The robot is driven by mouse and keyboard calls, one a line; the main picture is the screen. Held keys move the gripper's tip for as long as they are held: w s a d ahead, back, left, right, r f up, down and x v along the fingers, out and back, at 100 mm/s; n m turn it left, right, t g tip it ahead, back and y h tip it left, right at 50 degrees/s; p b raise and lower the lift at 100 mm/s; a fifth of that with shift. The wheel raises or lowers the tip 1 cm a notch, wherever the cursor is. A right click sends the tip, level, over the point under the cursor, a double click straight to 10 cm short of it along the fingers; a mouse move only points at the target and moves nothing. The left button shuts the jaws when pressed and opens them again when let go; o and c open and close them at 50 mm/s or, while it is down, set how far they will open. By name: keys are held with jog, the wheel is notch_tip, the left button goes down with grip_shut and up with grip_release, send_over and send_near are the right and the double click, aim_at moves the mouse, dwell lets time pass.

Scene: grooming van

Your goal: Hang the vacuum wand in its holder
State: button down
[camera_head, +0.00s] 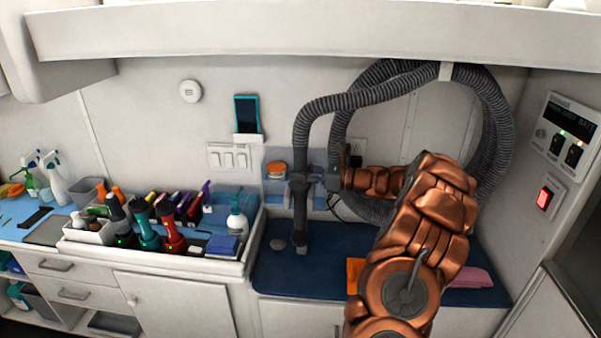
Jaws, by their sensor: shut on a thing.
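The vacuum wand (300,218) is a dark, slim tube standing roughly upright, with a ribbed grey hose (372,77) arching up from its top. Its lower tip is over the blue mat, and I cannot tell whether it touches. My gripper (306,180) comes in from the right at the end of the copper arm and is shut on the upper part of the wand. I cannot clearly make out the wand's holder. A small dark fitting (356,160) on the wall behind my gripper is partly covered, and I cannot tell what it is.
A small wall shelf with an orange-lidded jar (277,169) is close behind the wand. A tray of clippers and bottles (150,262) stands left. The blue mat (330,272) has an orange item and pink cloth (472,277). Hose loops hang behind my arm; an overhead cabinet (300,38) spans above.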

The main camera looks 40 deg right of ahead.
jog(key=shift+f, duration=0.6)
dwell(0.3)
grip_release()
dwell(0.8)
dwell(0.4)
jog(key=p+v, duration=0.2)
jog(key=v, duration=0.8)
dwell(1.6)
dwell(0.3)
jog(key=shift+a+f, duration=0.1)
